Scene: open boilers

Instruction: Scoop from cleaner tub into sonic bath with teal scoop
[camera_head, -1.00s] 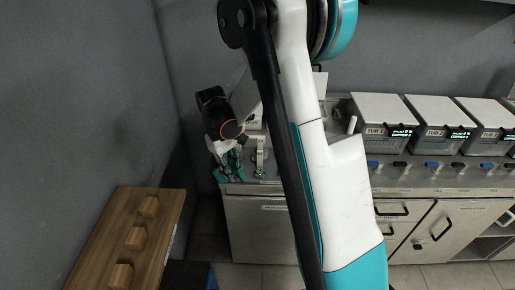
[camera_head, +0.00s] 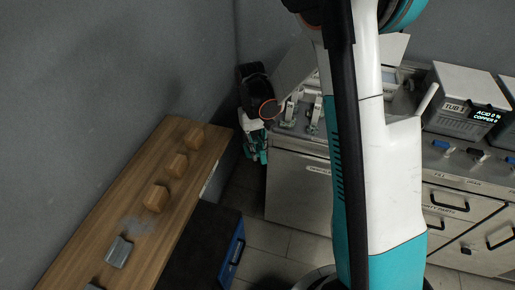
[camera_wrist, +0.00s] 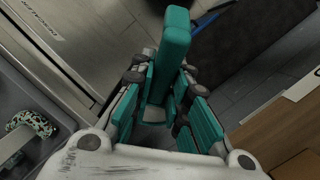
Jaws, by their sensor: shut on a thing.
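My gripper (camera_head: 256,146) hangs in the corner left of the steel cabinet. In the wrist view my gripper (camera_wrist: 170,115) is shut on the teal scoop (camera_wrist: 170,60), whose long teal bar stands up between the teal finger pads. The scoop's bowl cannot be made out, nor whether it holds anything. In the head view the scoop cannot be told apart from the teal fingers. I cannot identify the cleaner tub or the sonic bath with certainty. A raised grey lid (camera_head: 296,72) stands over the left end of the steel counter, partly behind my arm.
A wooden bench (camera_head: 95,215) with several wooden blocks and a grey metal piece (camera_head: 119,252) runs along the left wall. A dark cabinet with a blue front (camera_head: 236,250) stands beside it. The steel cabinet (camera_head: 298,185) has metal clamps on top. TUB 1 (camera_head: 462,105) stands right.

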